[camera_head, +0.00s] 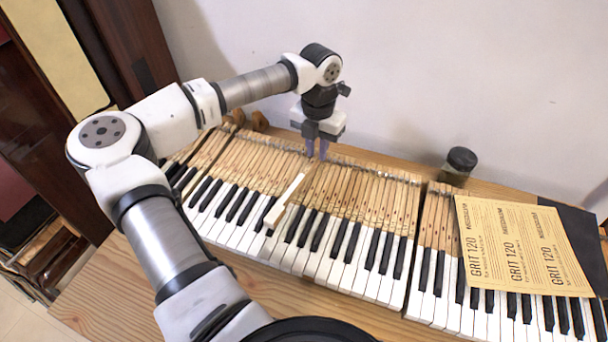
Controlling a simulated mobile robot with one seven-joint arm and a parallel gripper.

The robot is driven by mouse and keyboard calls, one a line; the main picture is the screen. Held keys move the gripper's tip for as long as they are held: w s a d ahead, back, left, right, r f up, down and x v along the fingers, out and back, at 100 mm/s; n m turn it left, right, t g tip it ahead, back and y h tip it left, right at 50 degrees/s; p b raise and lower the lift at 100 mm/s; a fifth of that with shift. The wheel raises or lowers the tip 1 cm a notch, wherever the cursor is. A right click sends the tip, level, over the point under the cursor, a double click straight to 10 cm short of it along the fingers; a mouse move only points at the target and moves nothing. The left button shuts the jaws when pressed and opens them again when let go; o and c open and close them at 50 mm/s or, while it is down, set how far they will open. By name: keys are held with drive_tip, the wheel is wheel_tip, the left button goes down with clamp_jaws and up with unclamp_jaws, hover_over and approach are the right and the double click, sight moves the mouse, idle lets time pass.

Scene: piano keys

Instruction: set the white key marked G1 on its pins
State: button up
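A single white key with a pale wooden tail (286,199) sits above the row of keys in the middle section of the keyboard (340,287). Its white front end points down and left, and its tail runs up towards my gripper (317,156). My gripper points down over the back of the keys, with its two purple fingers at the tail of this key. I cannot tell whether the fingers are closed on the tail or just beside it. The G1 mark is too small to read, and the pins under the key are hidden.
Yellow sandpaper sheets marked GRIT 120 (522,247) lie over the right keys, with a dark sheet (578,238) beside them. A dark-lidded jar (459,165) stands behind the keyboard near the wall. The wooden bench front (110,285) is bare at the left.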

drive_tip(key=shift+f+b, duration=0.4)
drive_tip(key=shift+f, duration=0.1)
drive_tip(key=shift+c, duration=0.5)
clamp_jaws()
